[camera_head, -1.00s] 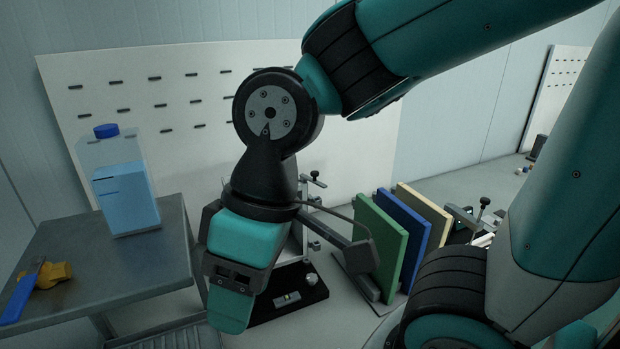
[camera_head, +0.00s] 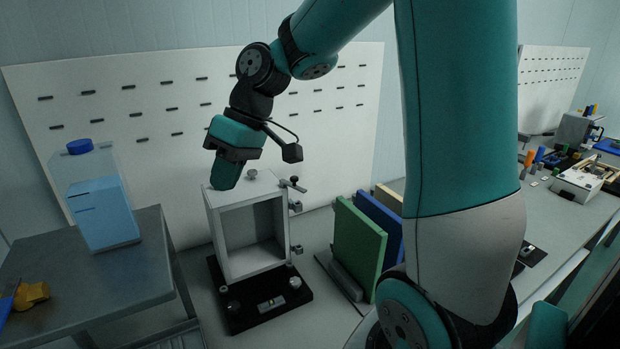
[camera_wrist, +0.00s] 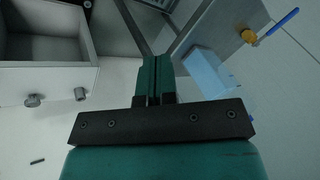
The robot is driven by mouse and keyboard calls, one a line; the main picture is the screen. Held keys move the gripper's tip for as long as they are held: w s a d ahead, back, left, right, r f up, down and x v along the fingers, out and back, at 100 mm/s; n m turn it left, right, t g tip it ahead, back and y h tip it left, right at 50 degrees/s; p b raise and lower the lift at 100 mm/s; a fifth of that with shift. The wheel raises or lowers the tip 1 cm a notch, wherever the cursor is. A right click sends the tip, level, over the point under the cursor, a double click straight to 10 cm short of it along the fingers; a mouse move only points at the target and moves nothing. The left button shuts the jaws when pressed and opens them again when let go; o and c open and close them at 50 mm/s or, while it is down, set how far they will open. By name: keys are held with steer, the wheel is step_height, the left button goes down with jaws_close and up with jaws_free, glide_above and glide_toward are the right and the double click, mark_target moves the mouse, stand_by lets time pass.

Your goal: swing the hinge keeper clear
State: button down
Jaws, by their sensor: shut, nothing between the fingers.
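The panel fixture is a pale upright box frame (camera_head: 212,225) with an open front, standing on a black base (camera_head: 240,322). A small dark lever (camera_head: 293,185) juts from its top right corner, and hinge blocks (camera_head: 296,207) sit down its right side. I cannot tell for sure which piece is the hinge keeper. My gripper (camera_head: 224,184) points down at the box's top left, apart from the lever; contact with the box is unclear. In the wrist view its fingers (camera_wrist: 153,68) are together and empty, with the box (camera_wrist: 45,78) at left.
Green (camera_head: 358,245) and blue (camera_head: 382,225) panels stand right of the fixture. A blue-capped jug (camera_head: 105,205) stands on a grey table (camera_head: 125,270) at left. A slotted white board (camera_head: 330,120) rises behind. A cluttered bench lies far right.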

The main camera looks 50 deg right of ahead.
steer(key=m+t, duration=0.2)
glide_above(293, 183)
steer(key=s+a, duration=0.2)
steer(key=a, duration=0.2)
steer(key=f, duration=0.1)
steer(key=s+d+f, duration=0.1)
steer(key=s+d, duration=0.1)
steer(key=d, duration=0.6)
steer(key=s+d+f+m+t+p, duration=0.1)
steer(key=s+d+f, duration=0.1)
steer(key=d, duration=0.6)
steer(key=shift+s+f+p, duration=0.3)
steer(key=shift+s, duration=0.25)
steer(key=w+a+f+p, duration=0.4)
steer(key=a+f, duration=0.4)
steer(key=shift+a+p, duration=0.3)
